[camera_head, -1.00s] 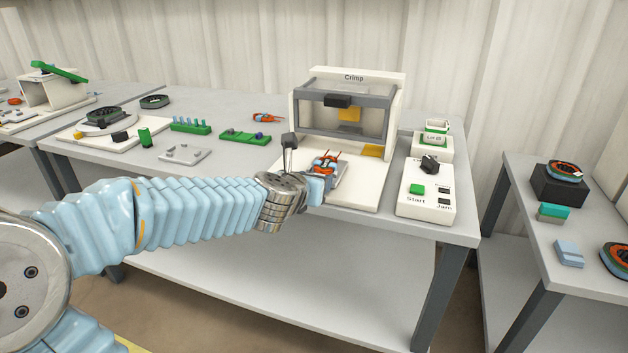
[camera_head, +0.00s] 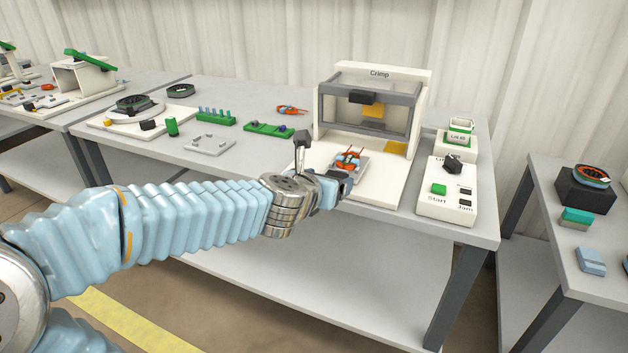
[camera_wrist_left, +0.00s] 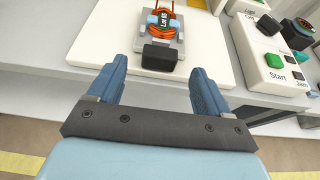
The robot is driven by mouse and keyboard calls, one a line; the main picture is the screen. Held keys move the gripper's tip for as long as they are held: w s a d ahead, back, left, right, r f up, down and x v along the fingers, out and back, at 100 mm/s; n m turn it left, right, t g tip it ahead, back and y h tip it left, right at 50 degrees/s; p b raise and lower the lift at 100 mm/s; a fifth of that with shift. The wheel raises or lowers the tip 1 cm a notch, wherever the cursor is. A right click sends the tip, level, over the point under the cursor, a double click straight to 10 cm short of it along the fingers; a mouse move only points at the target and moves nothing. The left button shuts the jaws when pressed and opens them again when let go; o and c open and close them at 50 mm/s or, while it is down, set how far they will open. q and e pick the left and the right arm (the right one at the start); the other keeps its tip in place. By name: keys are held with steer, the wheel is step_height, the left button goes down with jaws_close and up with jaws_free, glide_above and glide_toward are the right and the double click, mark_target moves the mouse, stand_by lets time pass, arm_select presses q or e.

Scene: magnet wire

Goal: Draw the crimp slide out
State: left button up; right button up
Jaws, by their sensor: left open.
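The crimp slide (camera_head: 361,172) is a small grey plate on the white base in front of the crimp station. An orange wire coil (camera_head: 347,160) lies on it. In the left wrist view the slide (camera_wrist_left: 176,40) has a black block handle (camera_wrist_left: 160,55) at its near end, and a tag reading "Lot ID" lies on the coil (camera_wrist_left: 164,28). My left gripper (camera_wrist_left: 158,78) is open and empty. Its fingers point toward the handle, one to each side of it in the picture, and are apart from it. In the head view the gripper (camera_head: 337,184) partly hides the handle. My right gripper is not seen.
The crimp station (camera_head: 420,100) has a grey-framed window with a black handle. A control box (camera_head: 446,195) with a green Start button stands to its right. Green racks (camera_head: 268,129) and a grey plate (camera_head: 209,145) lie to the left. The table's front edge runs below my wrist.

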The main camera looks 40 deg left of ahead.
arm_select(q)
steer(key=p+v, duration=0.3)
steer(key=v, duration=0.6)
steer(key=shift+s, duration=0.1)
steer(key=w+d+f+m+g+h, duration=0.1)
steer(key=w+d+f+m+g, duration=0.15)
steer(key=f+m, duration=0.55)
steer(key=w+d+f+m+g+h, duration=0.15)
steer(key=d+f+m, duration=0.35)
steer(key=f, duration=0.5)
steer(key=w+d+f+m+g+h, duration=0.2)
steer(key=f+m+g, duration=0.1)
steer(key=f+m, duration=0.6)
steer(key=s+d+f+m+g+h, duration=0.1)
steer(key=s+d+f+m, duration=0.3)
steer(key=f+m, duration=0.1)
steer(key=s+d+f+m+g+h, duration=0.1)
steer(key=s+d+f+m, duration=0.3)
steer(key=f, duration=0.4)
steer(key=s+d+f+m+g+h, duration=0.1)
steer(key=s+d+f+m+g, duration=0.2)
steer(key=s+d+f+m, duration=0.1)
step_height(320, 180, down, 3)
steer(key=shift+s+r+m, duration=0.1)
steer(key=shift+s+m, duration=0.35)
steer(key=shift+m, duration=0.65)
